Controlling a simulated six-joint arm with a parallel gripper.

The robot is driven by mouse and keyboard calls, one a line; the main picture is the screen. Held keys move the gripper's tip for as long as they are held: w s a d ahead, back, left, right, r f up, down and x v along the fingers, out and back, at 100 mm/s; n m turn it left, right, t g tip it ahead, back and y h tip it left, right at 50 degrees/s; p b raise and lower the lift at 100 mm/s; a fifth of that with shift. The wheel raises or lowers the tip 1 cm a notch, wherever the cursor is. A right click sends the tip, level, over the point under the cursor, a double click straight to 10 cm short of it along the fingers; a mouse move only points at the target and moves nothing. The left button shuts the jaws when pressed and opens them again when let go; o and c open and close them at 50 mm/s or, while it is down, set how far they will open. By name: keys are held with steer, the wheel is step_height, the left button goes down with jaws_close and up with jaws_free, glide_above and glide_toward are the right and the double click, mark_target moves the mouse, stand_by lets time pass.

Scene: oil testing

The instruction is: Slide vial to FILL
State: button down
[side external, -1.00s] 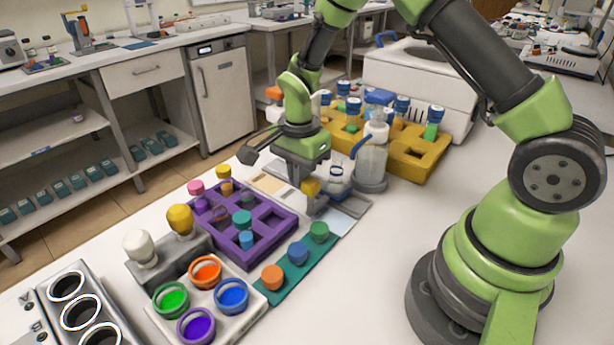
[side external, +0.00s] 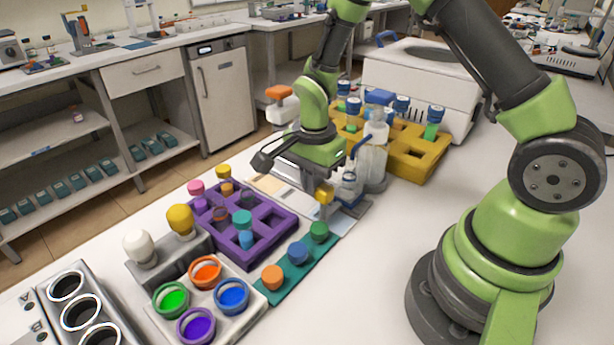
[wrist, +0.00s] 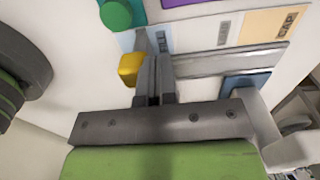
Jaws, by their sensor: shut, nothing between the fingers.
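The yellow-capped vial (side external: 325,193) stands on the pale station strip in the side view. Its yellow cap shows in the wrist view (wrist: 131,68), close against the left side of my fingers. My gripper (wrist: 153,88) is shut with nothing between its fingers. It is low beside the vial, also in the side view (side external: 318,200). In the wrist view the blue FILL patch (wrist: 164,40) is at my fingertips, and the vial is at its left end. The vial's body is mostly hidden, and I cannot tell if the fingers touch it.
Metal rails (wrist: 225,62) run along the strip toward the orange CAP patch (wrist: 270,24). A wash bottle (side external: 374,155) and a small flask (side external: 348,190) stand close by on the right.

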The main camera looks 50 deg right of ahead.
steer(key=shift+w, duration=0.15)
step_height(320, 180, up, 8)
steer(key=shift+w+f, duration=0.25)
stand_by(0.8)
steer(key=s+a+r+n+t+y, duration=0.1)
steer(key=s+a+r+n+t, duration=0.1)
steer(key=s+r+n, duration=0.5)
steer(key=s+a+r+n+t+y, duration=0.1)
steer(key=s+r+n+t, duration=0.4)
steer(key=s+r+n, duration=0.2)
step_height(320, 180, up, 2)
steer(key=shift+s+a, duration=0.4)
steer(key=shift+s, duration=0.65)
